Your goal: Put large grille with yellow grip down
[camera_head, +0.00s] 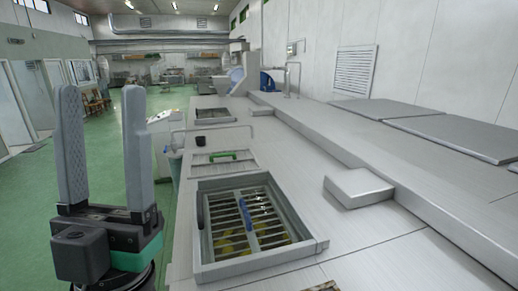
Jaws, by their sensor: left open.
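A large grille (239,202) of metal bars lies in a raised square metal frame (316,245) in the front part of the steel counter. Dark blue grips show at its left edge and near its middle bar. Yellow-green patches show between the bars; I cannot tell a yellow grip among them. My left gripper (100,100) stands upright left of the counter, over the green floor side. Its two grey fingers are wide apart with nothing between them. It is apart from the grille. My right gripper is not in view.
Behind the large grille is a smaller panel with a green grip (222,156). Further back are a dark cup (201,141) and another framed opening (211,115). A metal block (358,187) sits on the counter at right. Bare counter lies between block and frame.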

